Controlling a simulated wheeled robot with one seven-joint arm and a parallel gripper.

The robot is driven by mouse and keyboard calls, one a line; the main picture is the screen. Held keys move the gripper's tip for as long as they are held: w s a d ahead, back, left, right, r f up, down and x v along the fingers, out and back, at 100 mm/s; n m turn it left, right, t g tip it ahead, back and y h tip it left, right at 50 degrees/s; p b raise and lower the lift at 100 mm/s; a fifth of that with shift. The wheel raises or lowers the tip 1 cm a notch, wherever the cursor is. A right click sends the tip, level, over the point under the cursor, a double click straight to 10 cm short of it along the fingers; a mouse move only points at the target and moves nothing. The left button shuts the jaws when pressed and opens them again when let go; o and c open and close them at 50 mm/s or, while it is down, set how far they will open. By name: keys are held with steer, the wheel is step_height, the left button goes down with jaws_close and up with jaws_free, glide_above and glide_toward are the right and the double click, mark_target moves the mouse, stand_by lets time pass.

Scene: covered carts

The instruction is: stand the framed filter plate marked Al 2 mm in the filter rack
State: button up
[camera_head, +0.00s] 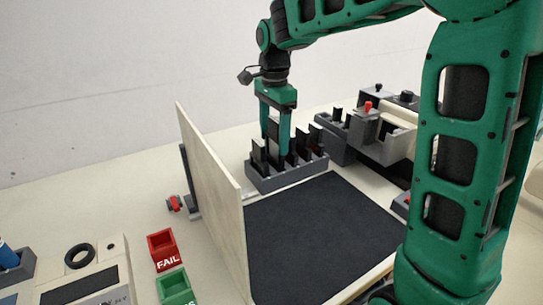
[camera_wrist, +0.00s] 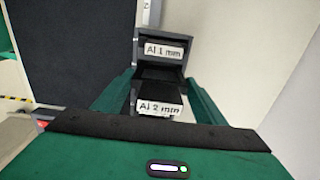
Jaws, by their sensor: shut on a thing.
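My gripper (camera_head: 275,148) points down over the dark filter rack (camera_head: 288,180) and is shut on a dark framed plate (camera_head: 273,128). In the wrist view the held plate carries the label Al 2 mm (camera_wrist: 159,108) and sits between my green fingers (camera_wrist: 158,92). Its top stands higher than the plates beside it in the head view. Its lower edge is hidden, so I cannot tell whether it is seated in a slot. A plate marked Al 1 mm (camera_wrist: 163,50) stands just beyond it in the wrist view.
A tall pale panel (camera_head: 212,190) stands left of the rack. A black mat (camera_head: 320,235) lies in front, clear. A grey device with a red knob (camera_head: 368,107) is behind right. Red FAIL bin (camera_head: 162,248) and green bin (camera_head: 175,287) sit left of the panel.

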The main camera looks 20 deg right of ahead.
mark_target(274, 120)
steer(key=shift+f, duration=2.5)
steer(key=shift+f, duration=0.1)
steer(key=o, duration=1.2)
step_height(274, 120, up, 12)
steer(key=shift+r, duration=0.15)
steer(key=shift+s, duration=0.1)
